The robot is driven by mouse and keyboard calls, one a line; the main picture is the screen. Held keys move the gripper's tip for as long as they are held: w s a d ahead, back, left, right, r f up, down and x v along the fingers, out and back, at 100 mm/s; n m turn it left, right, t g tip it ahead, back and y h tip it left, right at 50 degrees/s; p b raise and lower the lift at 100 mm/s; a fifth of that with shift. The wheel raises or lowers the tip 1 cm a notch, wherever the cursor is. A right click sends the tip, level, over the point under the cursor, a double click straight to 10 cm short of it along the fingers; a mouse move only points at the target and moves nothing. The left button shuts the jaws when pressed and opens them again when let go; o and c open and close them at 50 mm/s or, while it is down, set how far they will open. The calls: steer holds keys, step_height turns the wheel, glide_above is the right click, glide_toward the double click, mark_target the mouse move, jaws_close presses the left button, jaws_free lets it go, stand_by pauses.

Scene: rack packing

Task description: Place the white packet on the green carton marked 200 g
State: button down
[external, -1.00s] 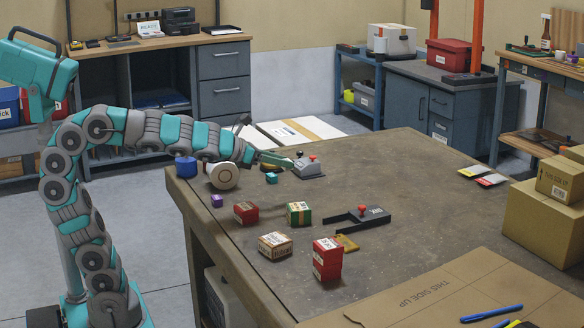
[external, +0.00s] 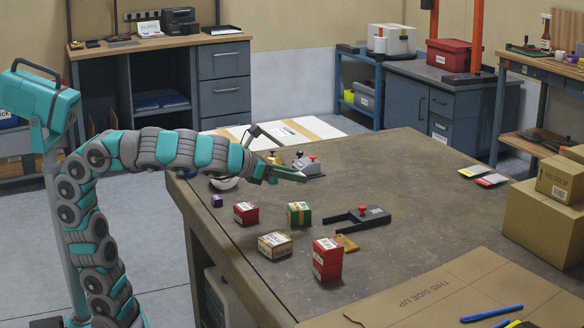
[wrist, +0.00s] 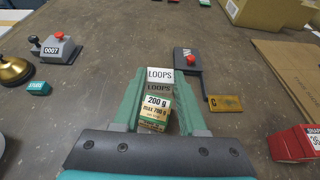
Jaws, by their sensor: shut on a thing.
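The white packet marked LOOPS (wrist: 160,77) is between the two green fingers of my gripper (wrist: 161,73) in the wrist view, at their tips. My gripper is shut on it. The green carton marked 200 g (wrist: 156,104) shows just below the packet in the wrist picture, between the fingers. In the external view this green carton (external: 299,213) stands on the table, and my gripper (external: 300,175) is above the table, behind it. The packet cannot be made out in the external view. I cannot tell the gap between packet and carton.
A red box (external: 246,213), a white-topped brown box (external: 275,245) and a taller red stack (external: 327,259) stand around the carton. A black tool with a red knob (external: 358,217) lies to its right. A grey stamp marked 0007 (wrist: 56,50) is further back.

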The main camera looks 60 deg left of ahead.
mark_target(292, 208)
steer(key=shift+f+b, duration=0.6)
steer(key=shift+f, duration=2.6)
steer(key=shift+c, duration=2.3)
jaws_free()
steer(key=shift+f, duration=0.15)
steer(key=p+v, duration=0.1)
steer(key=v, duration=0.1)
steer(key=p+v, duration=0.4)
steer(key=shift+s+r, duration=0.25)
steer(key=shift+r, duration=0.2)
steer(key=shift+s+p, duration=0.3)
steer(key=shift+s, duration=0.1)
